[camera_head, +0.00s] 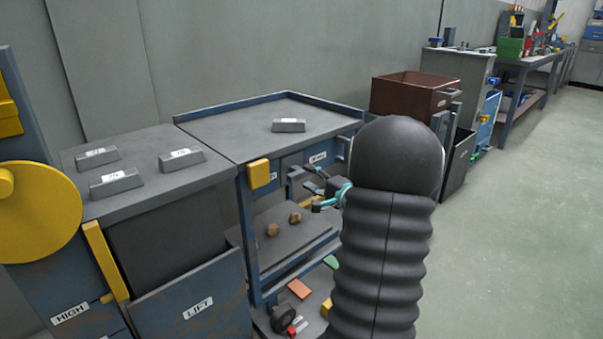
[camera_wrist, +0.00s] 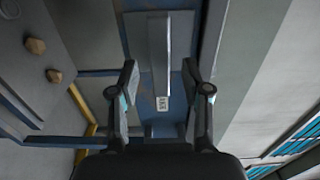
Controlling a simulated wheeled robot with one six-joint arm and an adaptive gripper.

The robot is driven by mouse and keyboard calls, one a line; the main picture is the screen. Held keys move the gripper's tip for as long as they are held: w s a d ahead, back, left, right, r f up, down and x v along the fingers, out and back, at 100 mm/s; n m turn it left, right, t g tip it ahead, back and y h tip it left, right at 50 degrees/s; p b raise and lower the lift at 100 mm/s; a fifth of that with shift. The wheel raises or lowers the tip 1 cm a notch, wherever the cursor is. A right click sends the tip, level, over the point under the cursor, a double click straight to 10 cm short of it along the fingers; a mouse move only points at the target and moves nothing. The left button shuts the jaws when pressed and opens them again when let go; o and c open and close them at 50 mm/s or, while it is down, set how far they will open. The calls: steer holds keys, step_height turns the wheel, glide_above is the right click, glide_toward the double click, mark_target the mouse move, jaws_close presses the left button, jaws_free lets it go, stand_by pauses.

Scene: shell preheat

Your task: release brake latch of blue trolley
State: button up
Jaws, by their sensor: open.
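The blue trolley (camera_head: 246,225) stands in the middle of the head view, with a grey top and lower shelves. In the wrist view, a long grey bar (camera_wrist: 158,48) lies on a blue panel (camera_wrist: 146,98) with a small white label that I cannot read clearly. The bar looks like the latch, but I cannot be sure. My gripper (camera_head: 315,189) is at the trolley's front, below its top. In the wrist view my gripper (camera_wrist: 159,70) is open, with one finger on each side of the bar and no visible grip on it. My arm hides the trolley's right part.
A grey ingot (camera_head: 289,125) lies on the trolley top. Two brown lumps (camera_head: 273,230) lie on the shelf below. A LIFT-labelled bin (camera_head: 192,300) and a bench with several ingots stand left. A brown crate (camera_head: 408,92) stands behind right. Floor at right is clear.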

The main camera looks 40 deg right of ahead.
mark_target(304, 175)
steer(key=shift+w+a, duration=0.15)
steer(key=shift+w, duration=1.85)
jaws_close()
